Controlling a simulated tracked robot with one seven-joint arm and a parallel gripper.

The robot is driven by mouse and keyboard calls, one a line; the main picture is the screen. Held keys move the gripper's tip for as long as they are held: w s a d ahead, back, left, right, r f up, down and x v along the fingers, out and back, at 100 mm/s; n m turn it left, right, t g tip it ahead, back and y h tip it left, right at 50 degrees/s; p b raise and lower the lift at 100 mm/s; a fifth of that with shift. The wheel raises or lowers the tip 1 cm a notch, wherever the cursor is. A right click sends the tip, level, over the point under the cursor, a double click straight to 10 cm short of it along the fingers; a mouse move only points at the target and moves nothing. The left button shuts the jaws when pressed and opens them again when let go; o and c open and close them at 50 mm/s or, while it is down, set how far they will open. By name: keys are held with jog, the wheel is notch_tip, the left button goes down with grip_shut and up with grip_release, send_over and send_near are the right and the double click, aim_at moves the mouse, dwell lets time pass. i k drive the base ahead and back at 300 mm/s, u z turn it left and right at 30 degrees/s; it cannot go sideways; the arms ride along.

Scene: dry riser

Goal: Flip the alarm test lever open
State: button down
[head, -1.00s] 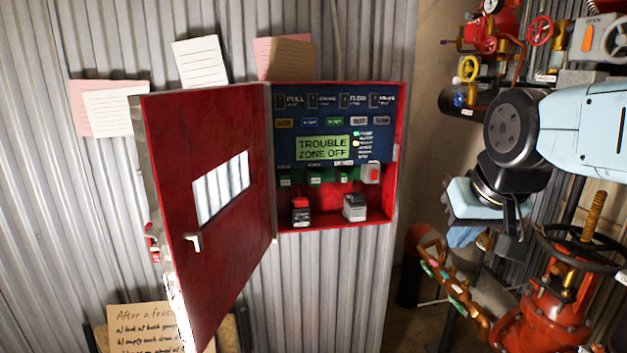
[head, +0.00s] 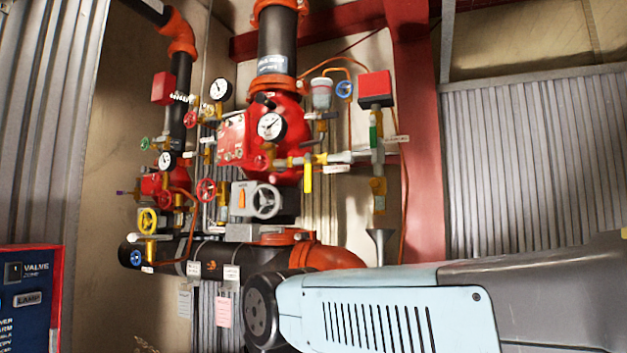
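The dry riser valve (head: 272,130) stands in the middle of the head view, a red body with a round gauge (head: 271,125) on its front. Brass trim pipework (head: 300,160) runs right from it. A yellow lever handle (head: 308,178) hangs straight down from this trim. A green handle (head: 373,137) sits on the vertical pipe farther right, below a red box (head: 375,86). The small labels are unreadable, so I cannot tell which handle is the alarm test lever. My light-blue arm crosses the bottom right, below the trim and apart from it. My gripper is out of view.
A black pipe with an orange elbow (head: 325,257) runs below. A funnel (head: 380,242) hangs right. A red steel column (head: 418,140) stands beyond.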

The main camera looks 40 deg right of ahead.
aim_at(308, 167)
jog(key=z, duration=0.65)
